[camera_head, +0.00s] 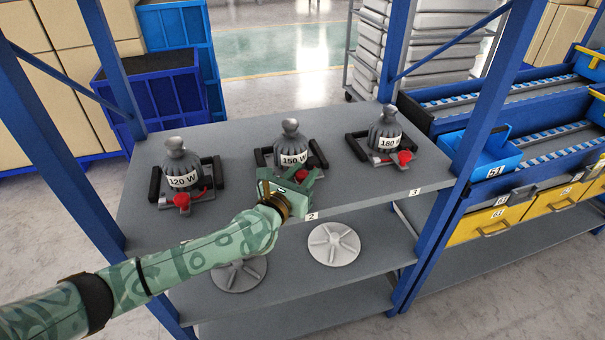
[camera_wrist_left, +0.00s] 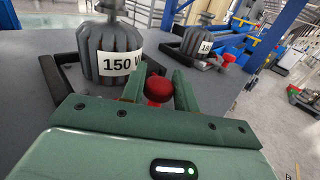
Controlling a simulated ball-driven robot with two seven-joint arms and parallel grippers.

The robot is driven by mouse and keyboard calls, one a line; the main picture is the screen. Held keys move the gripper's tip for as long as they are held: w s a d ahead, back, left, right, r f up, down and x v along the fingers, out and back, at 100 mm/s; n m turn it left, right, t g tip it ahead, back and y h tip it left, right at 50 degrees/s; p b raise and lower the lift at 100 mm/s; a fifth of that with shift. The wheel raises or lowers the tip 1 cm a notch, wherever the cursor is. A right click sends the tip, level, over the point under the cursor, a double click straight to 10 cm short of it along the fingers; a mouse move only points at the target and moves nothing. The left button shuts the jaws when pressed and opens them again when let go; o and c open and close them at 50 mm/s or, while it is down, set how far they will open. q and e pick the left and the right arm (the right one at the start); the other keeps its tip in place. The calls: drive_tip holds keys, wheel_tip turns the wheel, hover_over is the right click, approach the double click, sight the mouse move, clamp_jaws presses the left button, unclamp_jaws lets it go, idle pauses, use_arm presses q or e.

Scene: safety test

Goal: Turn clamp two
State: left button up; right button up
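Clamp two is the middle clamp (camera_head: 318,153) on the shelf's top board, behind the label "2". It has a dark frame and a red knob (camera_head: 301,175). A grey weight marked "150 W" (camera_head: 291,147) stands in it, and also shows in the left wrist view (camera_wrist_left: 112,55). My left gripper (camera_head: 290,180) is at the front of this clamp. In the left wrist view its green fingers are apart, with the red knob (camera_wrist_left: 158,88) between them. I cannot tell whether they touch it. My right gripper is not in view.
Similar clamps hold a "120 W" weight (camera_head: 182,166) at left and a "180 W" weight (camera_head: 385,132) at right. Blue posts (camera_head: 480,100) frame the shelf. Grey spoked discs (camera_head: 334,243) lie on the lower board. Blue bins and yellow drawers (camera_head: 492,222) stand at right.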

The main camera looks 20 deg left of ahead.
use_arm(q)
drive_tip(key=shift+y, duration=0.3)
drive_tip(key=shift+r+n+y+p, duration=0.1)
drive_tip(key=shift+n+y+p, duration=0.6)
drive_tip(key=shift+n+y, duration=0.35)
drive_tip(key=shift+d+n+y, duration=0.1)
drive_tip(key=shift+n+y, duration=0.55)
drive_tip(key=shift+y, duration=0.6)
drive_tip(key=shift+f+n+y, duration=0.2)
drive_tip(key=shift+n+y, duration=0.3)
drive_tip(key=shift+y, duration=0.2)
drive_tip(key=n+y+b, duration=0.1)
drive_tip(key=y, duration=0.1)
drive_tip(key=n+g+y, duration=0.1)
drive_tip(key=y, duration=0.1)
drive_tip(key=shift+f+n+b, duration=0.15)
drive_tip(key=shift+n+b, duration=0.25)
drive_tip(key=shift+n+g+y+b, duration=0.55)
drive_tip(key=shift+n+g+y, duration=0.15)
drive_tip(key=shift+y, duration=0.5)
drive_tip(key=shift+r+y, duration=0.2)
drive_tip(key=shift+y, duration=0.2)
drive_tip(key=shift+n, duration=0.3)
